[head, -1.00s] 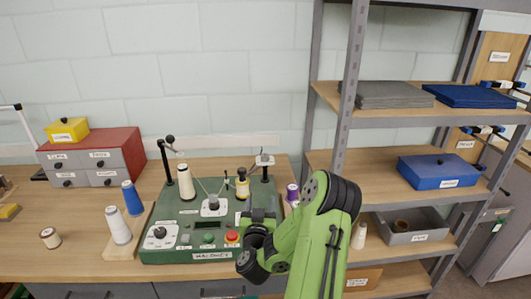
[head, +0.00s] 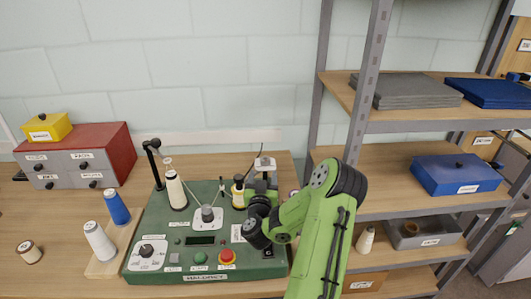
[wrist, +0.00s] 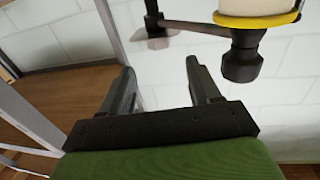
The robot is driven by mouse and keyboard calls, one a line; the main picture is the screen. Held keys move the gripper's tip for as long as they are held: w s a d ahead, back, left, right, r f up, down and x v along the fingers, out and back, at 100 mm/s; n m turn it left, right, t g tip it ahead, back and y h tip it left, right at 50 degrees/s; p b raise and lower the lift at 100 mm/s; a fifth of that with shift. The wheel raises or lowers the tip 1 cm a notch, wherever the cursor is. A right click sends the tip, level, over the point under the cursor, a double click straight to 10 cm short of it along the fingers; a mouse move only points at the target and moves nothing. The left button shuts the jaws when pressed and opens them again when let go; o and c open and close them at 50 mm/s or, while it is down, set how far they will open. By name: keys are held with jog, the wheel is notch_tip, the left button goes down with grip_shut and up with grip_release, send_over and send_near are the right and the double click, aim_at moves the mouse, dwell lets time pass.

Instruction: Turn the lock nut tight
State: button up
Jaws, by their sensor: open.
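A pale spool with a yellow rim (head: 238,195) stands at the right of the green machine (head: 160,262). A black nut-like knob (head: 239,178) tops it; I take this as the lock nut. In the wrist view the yellow rim (wrist: 262,20) and the black knob (wrist: 241,58) are at the upper right, apart from my fingers. My gripper (wrist: 160,70) is open, with nothing between its fingers. In the head view my gripper (head: 264,180) is just right of the yellow-rimmed spool; its fingertips are hard to make out.
A post with a white top (head: 265,163) stands close beside my gripper. A tall cream spool (head: 176,192) and a black post (head: 153,160) stand at the machine's left. A grey-framed shelf (head: 365,95) rises at the right. The wall behind is clear.

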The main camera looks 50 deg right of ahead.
aim_at(265, 161)
jog(key=p+x, duration=0.3)
jog(key=x, duration=0.9)
jog(key=shift+p, duration=0.3)
jog(key=shift+s, duration=0.1)
jog(key=c, duration=1)
jog(key=shift+o, duration=0.2)
jog(key=m+g+p, duration=0.1)
jog(key=p, duration=0.2)
jog(key=shift+r+g+h, duration=0.2)
jog(key=shift+g+h, duration=0.1)
jog(key=shift+h, duration=0.1)
jog(key=shift+f+m+g+p, duration=0.1)
jog(key=shift+m+g+p, duration=0.2)
jog(key=shift+p, duration=0.05)
jog(key=shift+s+f, duration=0.1)
jog(key=o, duration=1)
jog(key=shift+c, duration=0.2)
